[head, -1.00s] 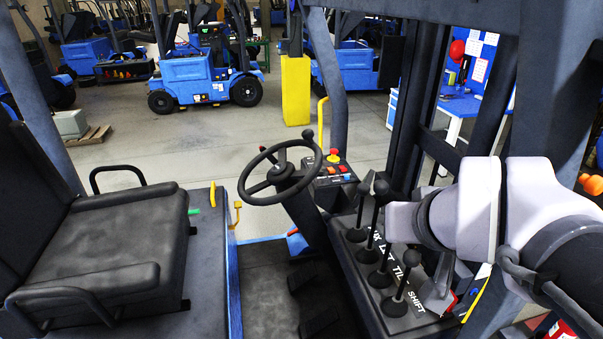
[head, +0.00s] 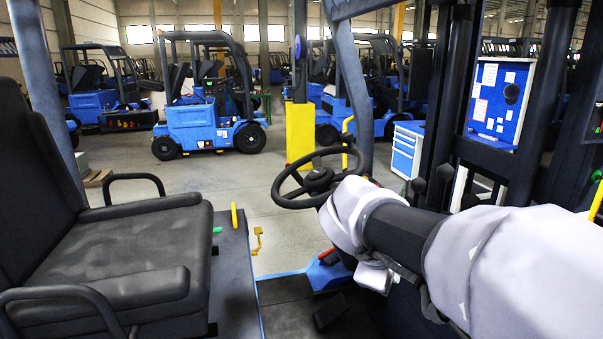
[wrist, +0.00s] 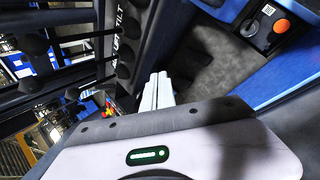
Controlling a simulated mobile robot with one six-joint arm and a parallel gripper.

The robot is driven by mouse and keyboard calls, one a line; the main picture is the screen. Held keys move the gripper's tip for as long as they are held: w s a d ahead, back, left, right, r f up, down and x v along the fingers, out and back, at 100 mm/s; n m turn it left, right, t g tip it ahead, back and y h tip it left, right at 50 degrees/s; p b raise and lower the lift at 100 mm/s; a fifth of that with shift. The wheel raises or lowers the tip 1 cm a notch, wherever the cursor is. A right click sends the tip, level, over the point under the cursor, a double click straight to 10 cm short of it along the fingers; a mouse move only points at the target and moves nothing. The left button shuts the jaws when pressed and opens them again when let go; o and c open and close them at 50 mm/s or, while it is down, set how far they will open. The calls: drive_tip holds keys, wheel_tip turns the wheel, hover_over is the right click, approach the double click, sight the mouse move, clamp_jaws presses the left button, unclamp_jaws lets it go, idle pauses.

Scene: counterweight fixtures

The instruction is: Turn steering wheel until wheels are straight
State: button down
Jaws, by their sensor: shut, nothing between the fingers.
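The black steering wheel (head: 318,180) stands tilted on its column in the head view, left of my arm, with a knob on its far side. My arm covers the lower right of its rim and the column. The truck's own road wheels are out of view. In the wrist view my gripper (wrist: 158,90) has its pale fingers together with nothing between them, above the dark floor area. The steering wheel cannot be made out there.
The seat (head: 130,240) stands at left. The lever panel, marked TILT (wrist: 122,35), and its black levers (wrist: 35,45) are close left of my fingers in the wrist view. A blue cab edge (wrist: 285,95) is at right. A yellow post (head: 300,135) and parked forklifts stand beyond.

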drive_tip(key=w+a+r+n+t+h+p, duration=0.1)
drive_tip(key=w+r+n+p, duration=0.1)
drive_tip(key=w+n, duration=0.3)
drive_tip(key=w+a+r+n+t+h+p, duration=0.1)
drive_tip(key=w+r+n+h+p, duration=0.15)
drive_tip(key=w, duration=0.55)
drive_tip(key=n+t+p, duration=0.3)
drive_tip(key=n+t, duration=0.2)
drive_tip(key=n, duration=0.6)
approach(341, 175)
drive_tip(key=shift+m+h, duration=0.25)
drive_tip(key=shift+h, duration=0.1)
drive_tip(key=x, duration=0.6)
drive_tip(key=shift+s+d, duration=0.2)
drive_tip(key=shift+d, duration=0.2)
drive_tip(key=shift+r, duration=0.1)
drive_tip(key=shift+w+d+r+n+y+p, duration=0.15)
drive_tip(key=shift+d+n+y+p, duration=0.15)
drive_tip(key=shift+n+y+p, duration=0.15)
drive_tip(key=shift+w+y, duration=0.1)
drive_tip(key=shift+y, duration=0.15)
